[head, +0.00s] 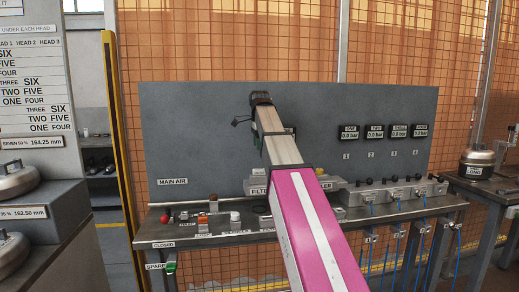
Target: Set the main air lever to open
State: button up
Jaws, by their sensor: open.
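The MAIN AIR label (172,181) is on the grey back panel, at left above the bench. Below it and to the right, a small upright part with a brown top (213,203) stands among the fittings; it may be the main air lever, but it is too small to be sure. A CLOSED label (163,244) is on the bench's front left edge. My gripper (241,121) is high in front of the panel, above and right of these fittings, apart from them. Its dark fingers look open and empty, partly hidden by my arm.
The bench (210,237) holds small fittings and a white knob (235,217). My arm hides its middle, including part of the FILTER label (258,190). Four gauges (348,132) hang at right. Shelves with round metal weights (14,180) stand at left, a yellow post (118,130) beside them.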

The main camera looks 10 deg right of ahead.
aim_at(164, 219)
jog(key=k, duration=1)
